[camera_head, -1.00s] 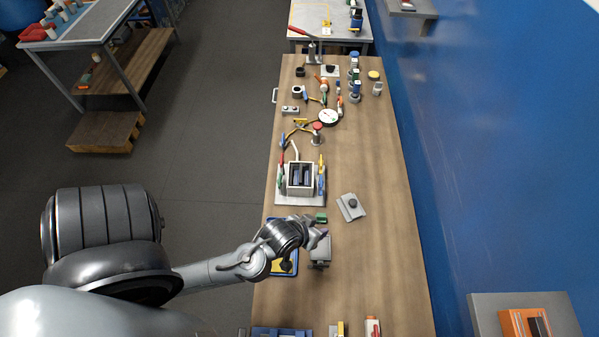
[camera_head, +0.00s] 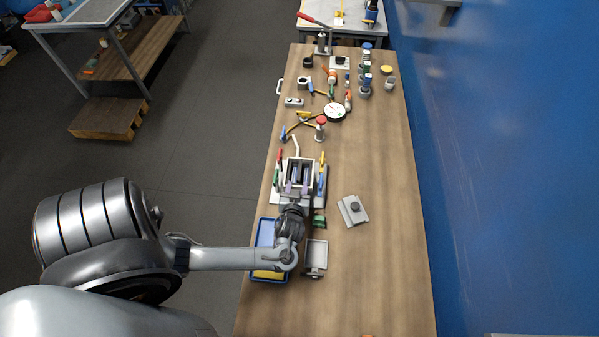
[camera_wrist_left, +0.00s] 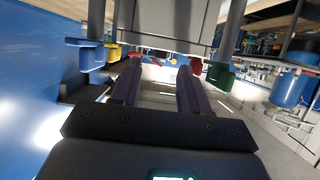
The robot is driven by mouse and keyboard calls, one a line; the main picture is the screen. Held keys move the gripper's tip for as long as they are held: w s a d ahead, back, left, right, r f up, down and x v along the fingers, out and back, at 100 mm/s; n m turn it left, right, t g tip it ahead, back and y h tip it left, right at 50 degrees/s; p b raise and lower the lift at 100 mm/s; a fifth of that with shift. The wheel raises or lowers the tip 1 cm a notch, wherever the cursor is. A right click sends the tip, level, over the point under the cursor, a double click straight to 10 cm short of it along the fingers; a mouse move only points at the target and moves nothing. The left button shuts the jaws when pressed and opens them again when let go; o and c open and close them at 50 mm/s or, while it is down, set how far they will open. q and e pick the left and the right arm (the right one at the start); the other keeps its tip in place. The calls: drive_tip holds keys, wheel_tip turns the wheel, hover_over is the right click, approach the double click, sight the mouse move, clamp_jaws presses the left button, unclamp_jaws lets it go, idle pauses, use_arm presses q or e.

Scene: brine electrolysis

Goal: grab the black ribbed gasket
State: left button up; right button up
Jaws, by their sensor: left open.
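My left gripper (camera_head: 297,189) is open, its two purple fingers pointing at the near side of the grey electrolysis cell box (camera_head: 308,165), which has dark plates inside. In the left wrist view the open fingers (camera_wrist_left: 157,78) are apart with nothing seen gripped between them, and a pale box wall (camera_wrist_left: 165,22) is just ahead. I cannot pick out the black ribbed gasket for certain. A small black round piece (camera_head: 308,62) lies at the far left of the bench, and a dark knob (camera_head: 354,206) sits on a grey plate; neither shows ribs clearly. My right gripper is not in view.
A blue tray (camera_head: 264,231) with yellow in it and a small grey tray (camera_head: 316,254) are at the near left. Coloured clips stand beside the cell. A gauge (camera_head: 335,113) and several bottles are farther back.

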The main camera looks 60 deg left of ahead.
sight(298, 178)
use_arm(q)
drive_tip(key=shift+p+x, duration=0.35)
drive_tip(key=shift+x, duration=2.65)
drive_tip(key=shift+s, duration=0.1)
clamp_jaws()
